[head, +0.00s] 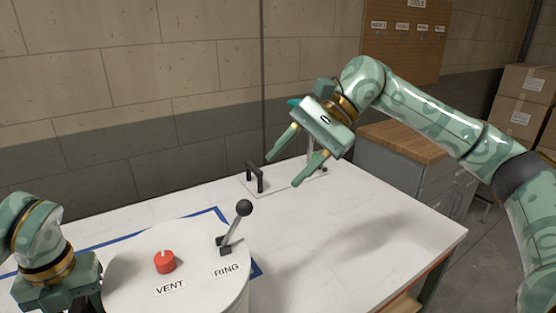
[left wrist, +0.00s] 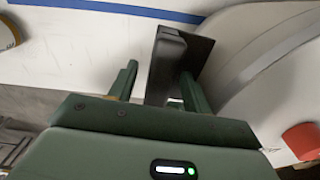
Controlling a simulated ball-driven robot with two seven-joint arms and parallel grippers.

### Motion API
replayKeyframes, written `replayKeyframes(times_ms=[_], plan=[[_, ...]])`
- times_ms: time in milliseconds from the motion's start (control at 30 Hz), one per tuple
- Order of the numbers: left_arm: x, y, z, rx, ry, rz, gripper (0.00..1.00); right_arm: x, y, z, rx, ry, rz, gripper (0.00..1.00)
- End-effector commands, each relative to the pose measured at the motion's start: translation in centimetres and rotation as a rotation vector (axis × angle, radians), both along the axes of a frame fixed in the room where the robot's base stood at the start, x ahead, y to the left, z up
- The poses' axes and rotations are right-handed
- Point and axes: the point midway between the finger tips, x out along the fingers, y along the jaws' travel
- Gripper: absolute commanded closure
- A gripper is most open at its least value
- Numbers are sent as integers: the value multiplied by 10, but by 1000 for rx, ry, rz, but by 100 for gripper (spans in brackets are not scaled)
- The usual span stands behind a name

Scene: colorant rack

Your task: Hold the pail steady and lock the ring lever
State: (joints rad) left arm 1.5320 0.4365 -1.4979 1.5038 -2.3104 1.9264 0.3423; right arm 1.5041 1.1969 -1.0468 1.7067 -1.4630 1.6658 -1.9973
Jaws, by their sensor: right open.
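The white pail (head: 130,260) stands at the table's near left, its lid marked VENT and RING. The ring lever (head: 232,228), a grey rod with a black ball, stands up at a tilt near the lid's right edge. My right gripper (head: 283,171) is open and empty above the table, beyond the lever and to its right. My left gripper (left wrist: 160,72) is beside the pail's left side; its fingers are hidden in the head view. In the left wrist view its fingers stand apart on both sides of a dark handle (left wrist: 167,50) by the pail wall, with a gap at the left finger.
A red vent knob (head: 165,262) sits on the lid. Blue tape (head: 214,212) marks the white table (head: 370,235) around the pail. A black bracket (head: 255,178) stands at the table's back, below my right gripper. The table's right part is clear.

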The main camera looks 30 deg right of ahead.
Motion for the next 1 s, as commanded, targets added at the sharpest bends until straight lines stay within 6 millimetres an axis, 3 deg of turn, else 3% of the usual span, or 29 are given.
replayKeyframes(times_ms=[267, 700, 833, 1000], plan=[[1, 0, 7, 0, -3, 1, 51, 0, 0, 0, 0, 0, 0, 50], [1, 0, 98, 1, -3, 1, 51, 0, 0, 0, 0, 0, 0, 50], [1, -1, 114, 1, -2, 0, 51, 0, 0, 0, 0, 0, 0, 50], [1, -1, 120, 0, 2, 0, 51, 0, 0, 0, 0, 0, 0, 50]])
